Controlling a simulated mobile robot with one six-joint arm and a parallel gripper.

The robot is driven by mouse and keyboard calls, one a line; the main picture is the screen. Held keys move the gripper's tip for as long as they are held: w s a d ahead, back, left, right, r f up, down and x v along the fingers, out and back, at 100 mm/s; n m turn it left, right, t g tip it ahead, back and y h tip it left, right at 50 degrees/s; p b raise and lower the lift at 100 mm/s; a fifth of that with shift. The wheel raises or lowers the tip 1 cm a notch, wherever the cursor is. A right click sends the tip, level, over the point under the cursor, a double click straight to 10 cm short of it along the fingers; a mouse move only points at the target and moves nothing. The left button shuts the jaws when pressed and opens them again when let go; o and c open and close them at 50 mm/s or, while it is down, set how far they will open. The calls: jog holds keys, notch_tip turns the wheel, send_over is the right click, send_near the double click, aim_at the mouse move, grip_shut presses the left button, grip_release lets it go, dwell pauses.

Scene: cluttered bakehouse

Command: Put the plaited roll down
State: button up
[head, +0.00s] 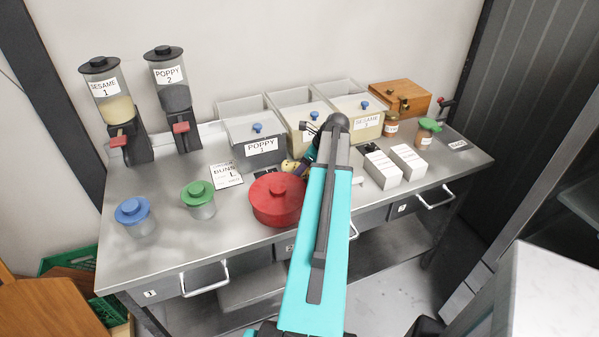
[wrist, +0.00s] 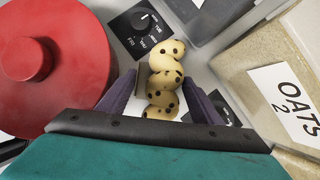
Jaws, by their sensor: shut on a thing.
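The plaited roll (wrist: 164,82) is pale golden with dark spots. My gripper (wrist: 166,96) is shut on it, with one purple-grey finger on each side. The roll's upper end sticks out past the fingertips.
The red pot (wrist: 45,62) is close on the left. A black dial panel (wrist: 142,24) lies beyond the roll. The oats bin (wrist: 300,50) stands close on the right. White boxes (head: 381,169) stand right of my arm. The worktop's front left has free room between lidded jars (head: 199,199).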

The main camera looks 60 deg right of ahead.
jog(key=shift+r+b, duration=1.15)
jog(key=shift+r, duration=3.25)
jog(key=shift+a, duration=0.1)
